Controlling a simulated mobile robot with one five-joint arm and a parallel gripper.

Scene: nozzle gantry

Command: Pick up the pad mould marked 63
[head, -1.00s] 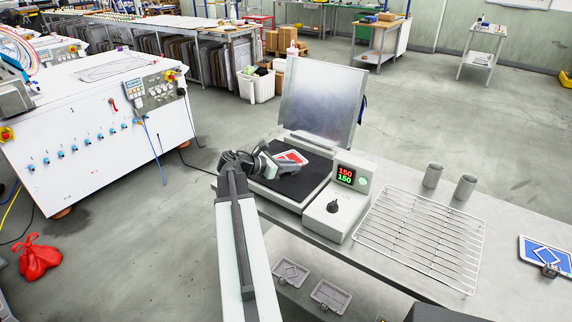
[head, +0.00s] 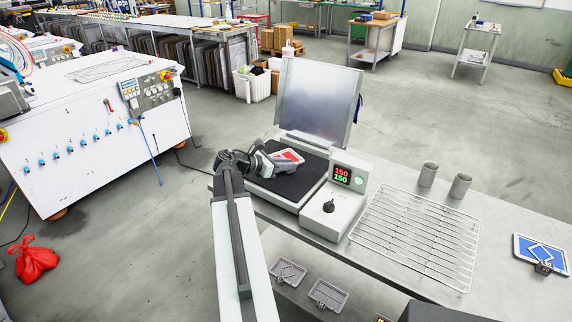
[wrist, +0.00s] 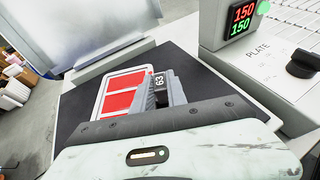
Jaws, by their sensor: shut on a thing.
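The pad mould marked 63 (wrist: 124,93) is a flat white-framed plate with red panels, over the black plate of the press. Its small black tag with "63" (wrist: 159,80) shows between my fingers in the wrist view. My gripper (wrist: 163,92) is shut on the mould at its tag end. In the head view the mould (head: 289,155) is partly covered by my gripper (head: 272,160). I cannot tell whether the mould touches the plate or is just above it.
The press lid (head: 318,103) stands open behind the black plate (head: 290,186). A control box (head: 336,195) reading 150 over 150 is to the right. Beyond it are a wire rack (head: 415,235), two metal cups (head: 444,180) and a blue mould (head: 541,254).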

